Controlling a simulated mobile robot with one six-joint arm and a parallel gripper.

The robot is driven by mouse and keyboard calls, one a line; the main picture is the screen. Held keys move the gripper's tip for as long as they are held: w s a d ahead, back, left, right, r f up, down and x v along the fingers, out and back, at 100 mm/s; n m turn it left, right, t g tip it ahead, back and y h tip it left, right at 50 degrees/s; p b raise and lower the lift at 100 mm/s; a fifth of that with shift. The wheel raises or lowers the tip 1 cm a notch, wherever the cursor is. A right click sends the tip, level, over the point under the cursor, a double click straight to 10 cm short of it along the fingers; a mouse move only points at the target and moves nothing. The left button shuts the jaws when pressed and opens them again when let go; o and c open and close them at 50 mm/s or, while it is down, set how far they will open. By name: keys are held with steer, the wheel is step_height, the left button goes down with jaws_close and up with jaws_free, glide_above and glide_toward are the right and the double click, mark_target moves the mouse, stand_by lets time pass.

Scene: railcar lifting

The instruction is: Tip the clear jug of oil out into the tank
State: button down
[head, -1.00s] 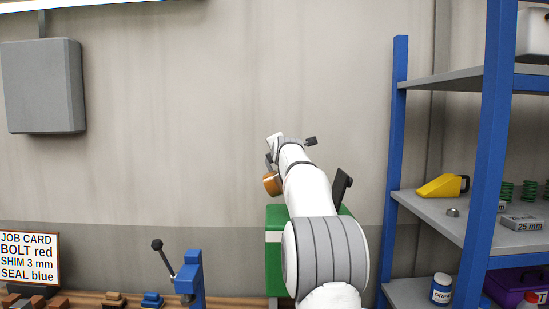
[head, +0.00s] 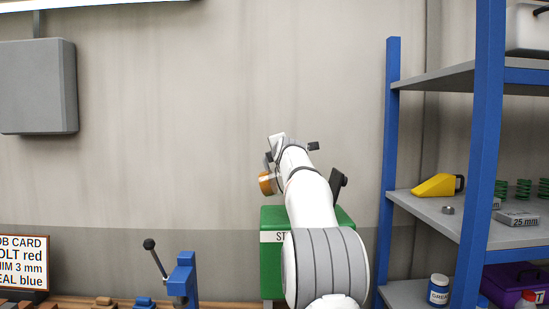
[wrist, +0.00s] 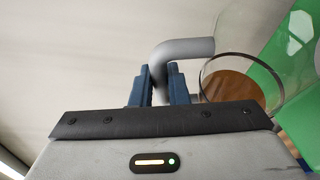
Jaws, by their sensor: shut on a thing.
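My gripper (wrist: 160,85) is shut on the grey handle of the clear jug (wrist: 186,47) in the wrist view. The jug's round clear rim and the brown oil inside show to the right of the fingers. In the head view the jug (head: 265,183) appears as a small amber shape at the end of my arm, partly hidden by my wrist. The green tank (head: 273,256) stands below and right of the jug, largely behind my arm, with a partly hidden white label. Green also shows behind the jug in the wrist view. I see no oil flowing.
A blue shelf rack (head: 386,170) stands at the right, holding a yellow scoop (head: 435,186), springs and containers. A blue lever press (head: 183,280) is on the bench at the lower left, beside a job card (head: 22,262).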

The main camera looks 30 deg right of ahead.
steer(key=shift+s+d+f+m+t+b, duration=0.25)
steer(key=shift+s+d+m+b, duration=0.25)
steer(key=shift+b, duration=0.95)
steer(key=shift+s+d+f+m+t+b, duration=0.2)
steer(key=shift+s+d+m+b, duration=0.3)
steer(key=shift+b, duration=0.95)
steer(key=shift+s+d+r+m+b, duration=0.1)
steer(key=shift+d+r+m+b, duration=0.15)
steer(key=shift+b, duration=0.2)
steer(key=shift+s+d+r+m+t+h+b, duration=0.3)
steer(key=shift+s+d+m+b, duration=0.3)
steer(key=shift+b, duration=0.3)
steer(key=shift+s+d+r+m+t+h+b, duration=0.1)
steer(key=shift+s+d+r+m+t+b, duration=0.2)
steer(key=shift+s+d+m+b, duration=0.45)
steer(key=shift+w, duration=0.2)
steer(key=shift+a+f, duration=0.15)
